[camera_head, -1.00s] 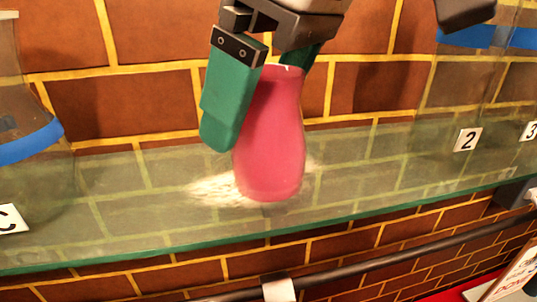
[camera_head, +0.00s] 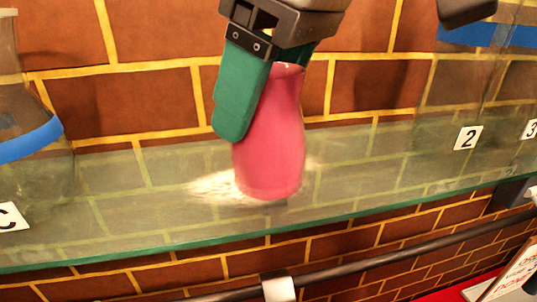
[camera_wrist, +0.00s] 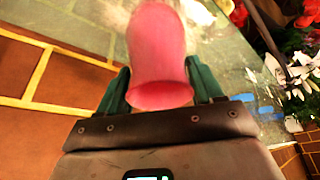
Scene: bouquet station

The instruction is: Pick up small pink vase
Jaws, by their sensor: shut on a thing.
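The small pink vase (camera_head: 272,145) stands upright on the glass shelf (camera_head: 355,185) in the head view. My gripper (camera_head: 262,95) comes down from above, with one green finger on the vase's left side and the other mostly hidden behind its neck. In the wrist view the vase (camera_wrist: 158,60) lies between the two green fingers (camera_wrist: 160,88), which are shut on it. Its base is at or very near the glass; I cannot tell if there is a gap.
A clear vessel with a blue band (camera_head: 30,138) stands at the left. Number cards 2 (camera_head: 467,138) and 3 (camera_head: 531,129) are on the right. A brick wall (camera_head: 130,95) is close behind. Flowers (camera_wrist: 300,60) show at the right of the wrist view.

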